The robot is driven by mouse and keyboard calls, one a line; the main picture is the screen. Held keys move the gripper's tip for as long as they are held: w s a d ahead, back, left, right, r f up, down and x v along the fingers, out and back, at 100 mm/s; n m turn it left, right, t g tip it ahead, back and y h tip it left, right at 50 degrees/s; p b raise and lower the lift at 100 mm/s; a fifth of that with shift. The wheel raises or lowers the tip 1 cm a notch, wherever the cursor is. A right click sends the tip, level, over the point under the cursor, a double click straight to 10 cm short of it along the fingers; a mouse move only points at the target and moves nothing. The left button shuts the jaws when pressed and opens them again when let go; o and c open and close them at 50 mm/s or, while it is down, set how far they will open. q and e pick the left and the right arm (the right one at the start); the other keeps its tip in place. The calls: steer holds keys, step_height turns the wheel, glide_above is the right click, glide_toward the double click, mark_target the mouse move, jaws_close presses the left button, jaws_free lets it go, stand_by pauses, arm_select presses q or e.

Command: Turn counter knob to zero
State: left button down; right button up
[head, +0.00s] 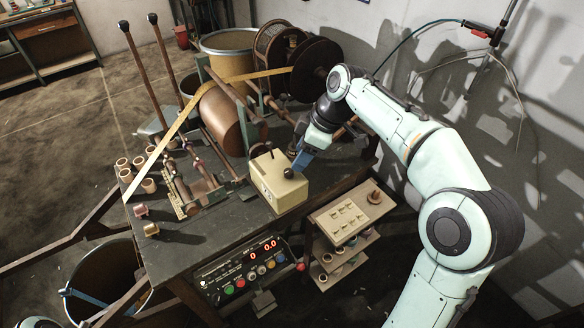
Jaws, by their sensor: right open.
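A beige counter box (283,193) sits on the front right part of the dark workbench. Its front face carries small dark markings that are too small to read. A dark round knob (289,173) is on its top. A dark lever also stands up at the box's back edge. My right gripper (300,163) comes in from the right, with blue fingers pointing down to the left at the knob. The gripper is open, and its fingertips are close beside the knob; I cannot tell whether they touch it. My left gripper does not show.
The dark workbench (215,243) holds a winding machine with a copper-coloured drum (226,122), tall levers and a yellow tape (165,135). Several copper-coloured rolls stand at its left. A control panel (248,268) with red digits hangs at the front. A small shelf (352,213) stands right of the bench.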

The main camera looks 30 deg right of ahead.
mark_target(290, 171)
steer(key=x, duration=0.6)
steer(key=shift+w+a+f, duration=0.1)
steer(key=shift+w, duration=0.05)
steer(key=shift+c, duration=0.4)
jaws_close()
